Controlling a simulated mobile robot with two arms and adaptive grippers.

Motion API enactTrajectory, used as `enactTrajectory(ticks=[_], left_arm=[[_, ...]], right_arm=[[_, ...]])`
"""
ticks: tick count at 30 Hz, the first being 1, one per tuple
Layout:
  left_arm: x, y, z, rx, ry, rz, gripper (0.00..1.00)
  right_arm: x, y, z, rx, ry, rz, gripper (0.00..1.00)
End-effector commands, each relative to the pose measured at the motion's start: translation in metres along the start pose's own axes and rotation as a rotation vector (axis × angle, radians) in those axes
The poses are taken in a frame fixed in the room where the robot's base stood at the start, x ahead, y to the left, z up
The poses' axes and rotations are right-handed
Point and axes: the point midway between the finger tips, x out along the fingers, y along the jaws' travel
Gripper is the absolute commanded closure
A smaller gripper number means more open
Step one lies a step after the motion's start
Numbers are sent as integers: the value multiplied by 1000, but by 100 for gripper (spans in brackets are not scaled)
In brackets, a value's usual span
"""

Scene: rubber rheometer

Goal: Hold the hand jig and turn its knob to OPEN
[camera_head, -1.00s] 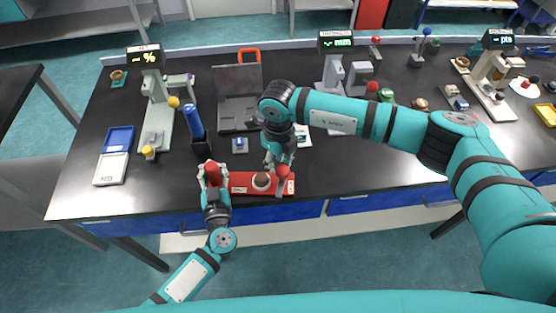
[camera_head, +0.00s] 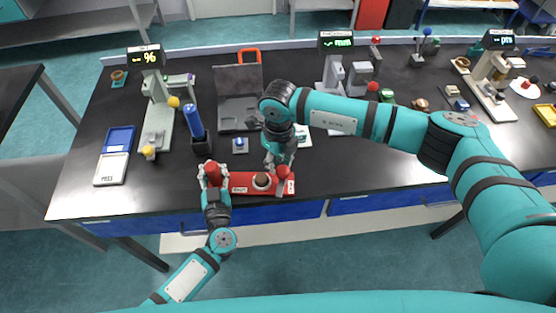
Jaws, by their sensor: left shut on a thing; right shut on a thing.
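The hand jig (camera_head: 240,188) is a red flat base near the table's front edge, with a dark round piece (camera_head: 262,181) on a pale seat at its middle. My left gripper (camera_head: 212,174) is shut on the jig's red part at its left end. My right gripper (camera_head: 281,172) comes down from above and is shut on the red knob (camera_head: 282,172) at the jig's right end. The fingers partly hide both ends. Small labels show on the base, but I cannot read them.
A blue-handled tool in a black holder (camera_head: 200,146) stands behind left of the jig. A small blue-topped block (camera_head: 240,145) and a grey open case (camera_head: 238,112) lie behind it. A blue tray (camera_head: 119,138) is at left. The front table right of the jig is clear.

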Motion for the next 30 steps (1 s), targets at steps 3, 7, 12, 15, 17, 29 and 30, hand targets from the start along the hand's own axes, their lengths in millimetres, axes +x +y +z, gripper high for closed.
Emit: enactTrajectory(ticks=[3,7,12,15,17,29,30], left_arm=[[2,-13,3,12,-2,-26,100],[2,-13,4,12,-3,-26,100],[2,-13,4,11,-3,-26,100],[2,-12,3,11,-2,-25,100],[2,-12,3,10,-2,-25,100],[2,-10,2,8,1,-22,100],[2,-10,2,8,1,-21,100]], right_arm=[[2,-10,-6,11,19,-20,100],[2,-10,-6,11,19,-20,100],[2,-10,-6,11,19,-18,52],[2,-9,-6,10,20,-17,43],[2,-9,-6,9,20,-16,43],[-13,-10,-5,11,17,-17,43],[-16,-10,-5,11,16,-16,43]])
